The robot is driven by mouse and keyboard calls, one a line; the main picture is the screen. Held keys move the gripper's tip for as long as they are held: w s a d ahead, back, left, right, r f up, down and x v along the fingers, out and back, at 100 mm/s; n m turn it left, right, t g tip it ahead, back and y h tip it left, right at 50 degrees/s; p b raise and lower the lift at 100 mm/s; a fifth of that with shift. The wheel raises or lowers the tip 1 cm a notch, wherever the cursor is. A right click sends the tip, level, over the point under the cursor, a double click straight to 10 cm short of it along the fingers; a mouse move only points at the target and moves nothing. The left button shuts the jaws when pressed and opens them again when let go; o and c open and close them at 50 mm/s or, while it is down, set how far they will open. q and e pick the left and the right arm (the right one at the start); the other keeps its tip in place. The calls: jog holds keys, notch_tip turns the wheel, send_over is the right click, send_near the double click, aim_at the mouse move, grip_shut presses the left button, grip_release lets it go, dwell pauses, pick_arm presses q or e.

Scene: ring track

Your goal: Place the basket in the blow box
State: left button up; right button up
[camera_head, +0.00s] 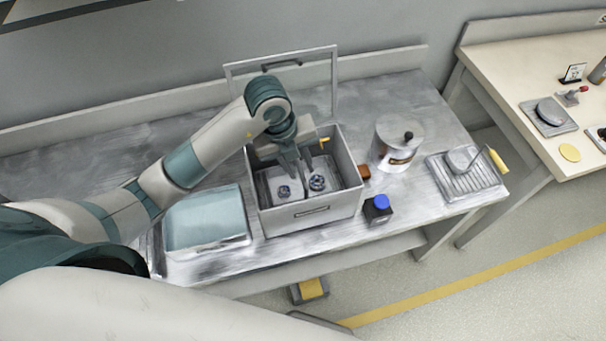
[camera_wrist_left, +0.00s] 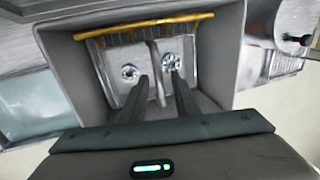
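The blow box is a grey open-topped box (camera_head: 310,216) on the metal bench, with its framed lid (camera_head: 333,75) raised at the back. The basket (camera_head: 262,187), a shallow light-grey tray with a thin upright handle (camera_wrist_left: 156,75), sits low inside the box. Two small round metal parts (camera_head: 317,183) lie in it, one on each side of the handle. My left gripper (camera_head: 303,173) reaches down into the box. In the left wrist view its fingers (camera_wrist_left: 158,77) are apart, on either side of the handle, with gaps visible. My right gripper is out of view.
A covered pale-blue tray (camera_head: 207,218) stands left of the box. A metal pot (camera_head: 395,145), a dark bottle with a blue cap (camera_head: 379,208) and a ribbed tray (camera_head: 463,180) stand to the right. A yellow strip (camera_wrist_left: 145,27) runs along the box's far inner wall.

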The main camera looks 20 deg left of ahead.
pick_arm(q)
jog(key=v, duration=0.6)
jog(key=shift+b, duration=0.4)
jog(key=shift+r, duration=0.1)
dwell(0.7)
